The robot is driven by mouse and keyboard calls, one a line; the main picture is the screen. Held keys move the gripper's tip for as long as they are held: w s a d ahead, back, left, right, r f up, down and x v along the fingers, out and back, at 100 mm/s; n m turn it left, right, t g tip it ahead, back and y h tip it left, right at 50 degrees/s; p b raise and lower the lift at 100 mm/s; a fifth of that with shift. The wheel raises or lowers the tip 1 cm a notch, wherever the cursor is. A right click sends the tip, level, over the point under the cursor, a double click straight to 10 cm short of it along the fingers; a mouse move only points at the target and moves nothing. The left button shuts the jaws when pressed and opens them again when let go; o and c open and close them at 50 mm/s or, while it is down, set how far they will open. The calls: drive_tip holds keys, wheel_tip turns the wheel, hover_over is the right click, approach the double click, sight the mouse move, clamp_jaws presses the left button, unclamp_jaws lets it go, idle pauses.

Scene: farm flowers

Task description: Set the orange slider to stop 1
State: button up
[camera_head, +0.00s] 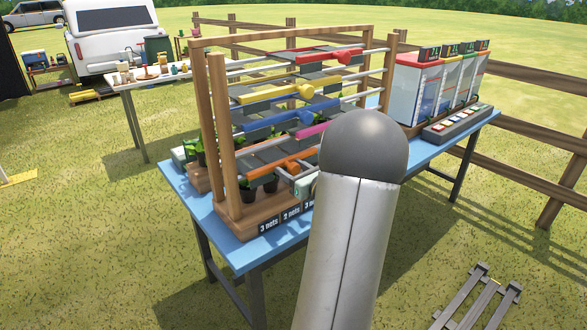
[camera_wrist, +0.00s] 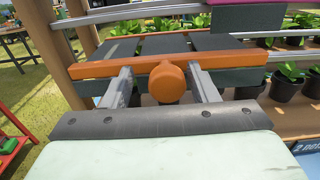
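The orange slider is the lowest coloured bar on the wooden rack, with a round orange knob (camera_head: 291,167). In the wrist view its knob (camera_wrist: 168,84) faces me at mid-bar, with the orange bar (camera_wrist: 225,61) running left and right behind it. My gripper (camera_wrist: 162,84) is open, with one finger on each side of the knob and a gap visible on both sides. The fingertips reach close to the bar; I cannot tell whether they touch it. In the head view, my arm hides the right part of the rack and most of my gripper. No stop markings are readable.
Red (camera_head: 328,56), yellow (camera_head: 306,91), blue (camera_head: 304,117) and magenta (camera_head: 311,131) sliders sit above on the rack (camera_head: 217,130). Potted plants (camera_wrist: 290,84) stand behind and below. The rack stands on a blue table (camera_head: 232,250) with dispensers (camera_head: 416,85) at right.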

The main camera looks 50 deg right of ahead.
drive_tip(key=shift+d, duration=0.1)
drive_tip(key=shift+s, duration=0.2)
drive_tip(key=s+a, duration=0.1)
drive_tip(key=s, duration=0.7)
drive_tip(key=s+a, duration=0.2)
drive_tip(key=s, duration=0.6)
drive_tip(key=shift+s+a+b, duration=0.25)
drive_tip(key=shift+s+b, duration=0.1)
drive_tip(key=shift+b, duration=0.05)
